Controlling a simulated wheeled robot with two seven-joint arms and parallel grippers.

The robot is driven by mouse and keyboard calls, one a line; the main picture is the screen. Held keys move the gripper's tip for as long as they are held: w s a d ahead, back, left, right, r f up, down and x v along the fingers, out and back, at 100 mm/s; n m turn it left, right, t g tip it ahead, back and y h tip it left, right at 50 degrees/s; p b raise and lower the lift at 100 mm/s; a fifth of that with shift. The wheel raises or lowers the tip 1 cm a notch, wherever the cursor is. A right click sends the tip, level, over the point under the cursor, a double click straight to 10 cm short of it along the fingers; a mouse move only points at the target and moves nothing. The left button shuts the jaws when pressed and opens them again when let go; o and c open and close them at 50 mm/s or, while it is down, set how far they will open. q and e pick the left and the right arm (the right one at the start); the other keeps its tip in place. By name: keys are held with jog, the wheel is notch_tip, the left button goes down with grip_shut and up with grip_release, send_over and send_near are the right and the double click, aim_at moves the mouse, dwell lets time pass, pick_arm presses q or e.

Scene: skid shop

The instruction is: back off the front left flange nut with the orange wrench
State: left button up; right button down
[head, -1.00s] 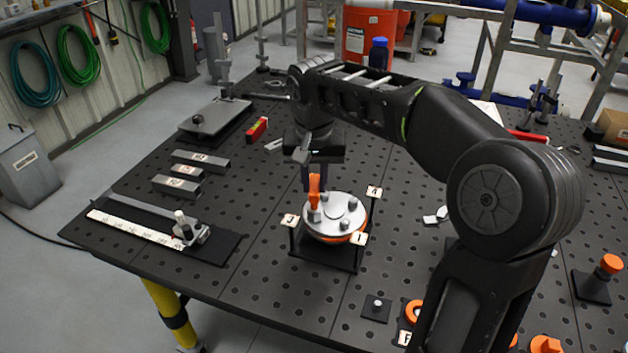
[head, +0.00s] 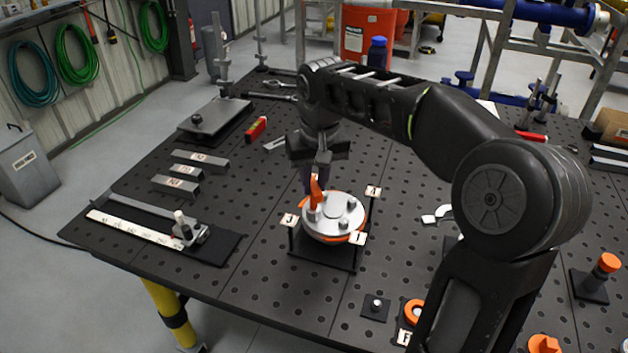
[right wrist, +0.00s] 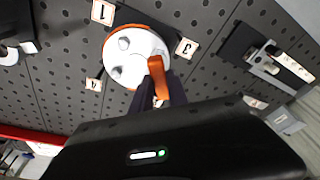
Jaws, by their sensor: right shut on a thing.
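The flange (head: 333,228) is a round silver plate with an orange rim, on a dark stand on the perforated table. Several grey nuts stand on its top. The orange wrench (head: 316,190) stands steeply at the flange's left side, its lower end at the front left nut (head: 313,214), which it partly covers. My right gripper (head: 320,176) is shut on the wrench's upper part, above the flange. The right wrist view shows the wrench (right wrist: 157,74) between the dark fingers, over the flange plate (right wrist: 138,50). My left gripper is not in view.
Numbered tags stand around the flange, including tag 1 (head: 357,238) and tag 4 (head: 373,192). A ruler fixture (head: 135,229) and metal bars (head: 175,187) lie to the left. A small bolt block (head: 375,308) and orange ring (head: 413,312) lie at the front. Bare table lies left of the flange.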

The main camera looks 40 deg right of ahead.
jog(key=n, duration=0.3)
jog(key=shift+y+p, duration=0.3)
jog(key=shift+p, duration=0.05)
jog(key=shift+r, duration=0.1)
jog(key=shift+d+n+p, duration=0.1)
jog(key=shift+n+p, duration=0.2)
jog(key=shift+n, duration=0.7)
jog(key=shift+n+y, duration=0.3)
jog(key=shift+n, duration=0.5)
jog(key=n+p, duration=0.1)
jog(key=n, duration=0.1)
jog(key=shift+n, duration=0.3)
jog(key=shift+n+y, duration=0.3)
jog(key=shift+n, duration=0.1)
